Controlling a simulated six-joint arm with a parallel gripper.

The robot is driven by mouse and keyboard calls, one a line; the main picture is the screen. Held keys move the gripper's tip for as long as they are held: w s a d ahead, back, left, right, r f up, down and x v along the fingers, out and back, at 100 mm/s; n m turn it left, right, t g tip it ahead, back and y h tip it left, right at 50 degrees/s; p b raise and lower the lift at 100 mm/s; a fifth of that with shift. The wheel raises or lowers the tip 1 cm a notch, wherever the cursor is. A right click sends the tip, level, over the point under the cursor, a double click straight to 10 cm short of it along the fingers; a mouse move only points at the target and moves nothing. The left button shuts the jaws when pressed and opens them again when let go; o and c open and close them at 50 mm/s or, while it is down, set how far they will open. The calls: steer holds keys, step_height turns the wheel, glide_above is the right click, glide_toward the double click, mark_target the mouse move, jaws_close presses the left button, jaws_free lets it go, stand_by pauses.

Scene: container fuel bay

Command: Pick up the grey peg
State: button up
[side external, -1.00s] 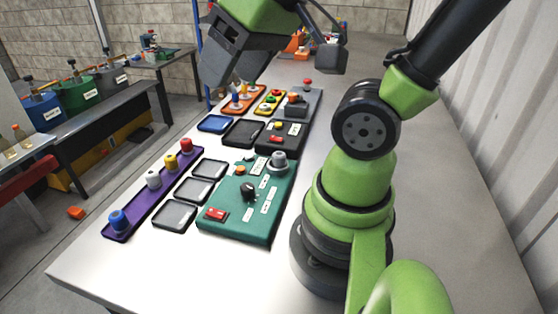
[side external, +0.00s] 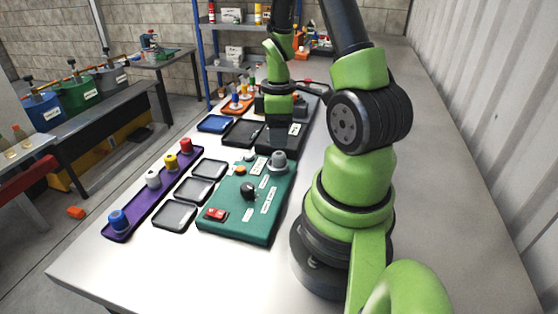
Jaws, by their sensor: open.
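A light grey peg (side external: 152,179) stands upright in the long purple tray (side external: 135,212), between a blue peg (side external: 118,220) and a yellow peg (side external: 171,161). A red peg (side external: 186,147) stands at the tray's far end. A larger grey knob-like piece (side external: 278,161) stands at the far right corner of the green panel (side external: 232,222). My gripper (side external: 282,146) is open and points down over the dark panel behind the green one. It hides most of that panel. The fingertips are dark and hard to make out, and I see nothing held.
Empty grey trays (side external: 174,215) lie between the purple tray and the green panel. A black tray (side external: 242,133) and a blue tray (side external: 213,123) lie farther back. An orange tray (side external: 232,110) with pegs is partly hidden. The tabletop right of my base is clear.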

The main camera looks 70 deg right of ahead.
mark_target(279, 153)
steer(key=shift+f, duration=3.3)
steer(key=shift+c, duration=0.4)
steer(key=c, duration=1)
